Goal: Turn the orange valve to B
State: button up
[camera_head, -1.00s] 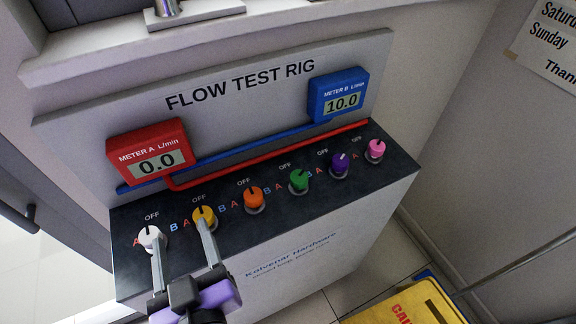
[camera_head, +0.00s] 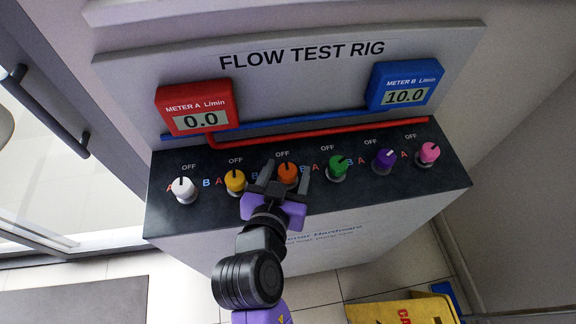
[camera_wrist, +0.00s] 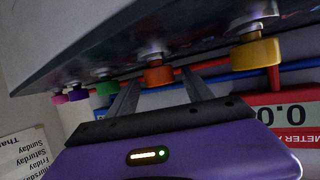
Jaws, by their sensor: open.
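The orange valve (camera_head: 287,173) is a round knob with a dark pointer line, third from the left on the black top of the flow test rig (camera_head: 395,194). Its pointer looks toward OFF. My gripper (camera_head: 287,174) is open, its two grey fingers to either side of the orange valve in the head view; contact cannot be told. In the wrist view the orange valve (camera_wrist: 158,76) shows beyond and between the open fingers. Meter A (camera_head: 197,107) is red and reads 0.0. Meter B (camera_head: 405,85) is blue and reads 10.0.
The yellow valve (camera_head: 235,181) and white valve (camera_head: 183,189) stand left of it. The green valve (camera_head: 338,167), purple valve (camera_head: 383,160) and pink valve (camera_head: 428,153) stand right. A yellow caution sign (camera_head: 405,309) is on the floor at lower right.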

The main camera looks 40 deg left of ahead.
jog(key=shift+w+a+f, duration=0.2)
jog(key=shift+w+a, duration=0.05)
jog(key=shift+w, duration=0.2)
grip_shut()
